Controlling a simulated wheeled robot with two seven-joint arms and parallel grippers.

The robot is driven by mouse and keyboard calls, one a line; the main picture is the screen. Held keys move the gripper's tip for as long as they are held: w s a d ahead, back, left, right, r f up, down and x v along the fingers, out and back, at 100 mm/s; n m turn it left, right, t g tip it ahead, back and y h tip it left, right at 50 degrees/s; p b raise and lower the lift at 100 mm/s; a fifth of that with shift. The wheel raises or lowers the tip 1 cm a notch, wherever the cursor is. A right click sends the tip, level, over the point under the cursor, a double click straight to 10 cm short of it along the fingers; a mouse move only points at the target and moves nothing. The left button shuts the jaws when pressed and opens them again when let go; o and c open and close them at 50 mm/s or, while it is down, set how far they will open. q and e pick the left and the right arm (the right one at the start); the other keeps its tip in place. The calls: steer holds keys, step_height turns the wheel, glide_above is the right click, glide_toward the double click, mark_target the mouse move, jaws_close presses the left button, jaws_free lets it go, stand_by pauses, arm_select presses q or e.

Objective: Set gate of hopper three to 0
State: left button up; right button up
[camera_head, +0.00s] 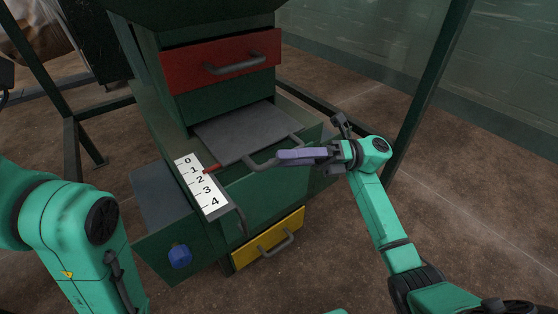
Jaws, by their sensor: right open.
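The hopper is a green metal stack with a grey sliding gate plate (245,132) in its middle. The gate's grey bar handle (262,163) faces the front. A white scale (200,184) marked 0 to 4 lies left of the gate. A red pointer (212,168) points at the scale close to the 1. My right gripper (302,155) is open, with a lavender finger pad near the right part of the handle. It hides part of the handle, and I cannot tell if they touch. My left arm shows at the left, but its gripper is not in view.
A red drawer front (220,62) with a handle is above the gate. A yellow drawer front (268,239) with a handle is below. A blue knob (179,256) sits on the lower left front. Green frame posts (428,90) stand around, over brown floor.

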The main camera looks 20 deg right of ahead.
steer(key=shift+x, duration=0.8)
jaws_close()
stand_by(0.8)
